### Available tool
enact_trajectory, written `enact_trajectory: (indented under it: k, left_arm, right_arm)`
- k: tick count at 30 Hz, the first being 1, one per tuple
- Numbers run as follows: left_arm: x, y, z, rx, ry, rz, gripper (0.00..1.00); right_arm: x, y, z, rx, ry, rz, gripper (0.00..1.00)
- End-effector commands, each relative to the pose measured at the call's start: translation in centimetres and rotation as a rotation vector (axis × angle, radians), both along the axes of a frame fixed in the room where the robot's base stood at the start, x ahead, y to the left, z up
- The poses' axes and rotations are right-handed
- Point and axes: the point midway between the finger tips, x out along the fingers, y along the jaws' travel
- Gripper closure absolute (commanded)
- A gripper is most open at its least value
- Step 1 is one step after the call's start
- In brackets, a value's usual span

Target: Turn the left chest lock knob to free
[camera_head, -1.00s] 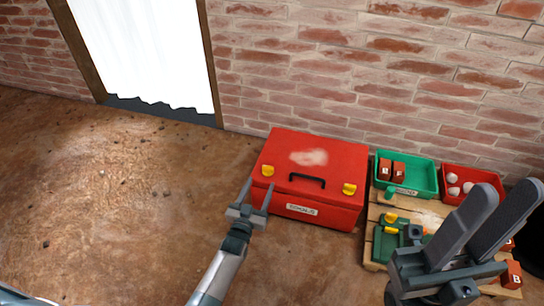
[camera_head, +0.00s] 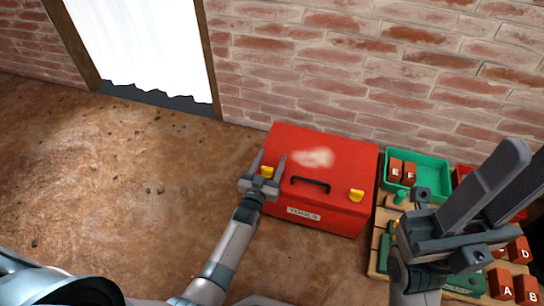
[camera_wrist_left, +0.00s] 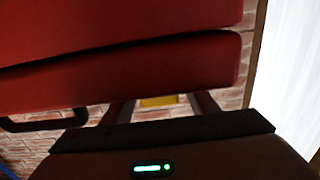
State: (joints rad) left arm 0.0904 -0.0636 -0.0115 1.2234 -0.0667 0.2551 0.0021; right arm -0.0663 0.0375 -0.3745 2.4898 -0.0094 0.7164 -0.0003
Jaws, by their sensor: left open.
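The red chest (camera_head: 320,170) stands on the ground by the brick wall, lid down, with a black handle and a "TOOLS" label. Its left yellow lock knob (camera_head: 266,171) shows between the fingers of my left gripper (camera_head: 269,158), which is open. In the left wrist view the yellow knob (camera_wrist_left: 157,102) also shows between the two fingers, below the red chest (camera_wrist_left: 150,65); I cannot tell whether a finger touches it. The right yellow knob (camera_head: 356,195) is uncovered. My right gripper (camera_head: 522,160) is open and empty at the right, in front of the pallet.
A red bin (camera_head: 461,174) is partly hidden by my right gripper. More lettered blocks (camera_head: 507,284) lie in front. The ground left of the chest is clear.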

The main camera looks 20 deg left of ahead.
Motion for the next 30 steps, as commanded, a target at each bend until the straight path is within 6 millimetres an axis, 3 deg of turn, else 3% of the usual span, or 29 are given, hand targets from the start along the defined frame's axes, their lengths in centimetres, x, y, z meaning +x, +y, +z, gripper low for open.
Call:
enact_trajectory:
  k: [8,13,30]
  left_arm:
    - [0.02,-0.01,0.03,0.000,0.000,0.000,0.49]
    - [0.01,-0.02,0.03,0.000,0.000,0.000,0.88]
    - [0.01,-0.16,0.11,0.004,-0.001,-0.081,0.88]
  right_arm:
    - [-0.20,-0.06,0.05,0.000,-0.004,0.001,0.69]
    - [-0.20,-0.06,-0.07,-0.001,-0.001,0.001,0.69]
    - [-0.08,-0.04,-0.08,-0.002,0.001,-0.001,0.69]
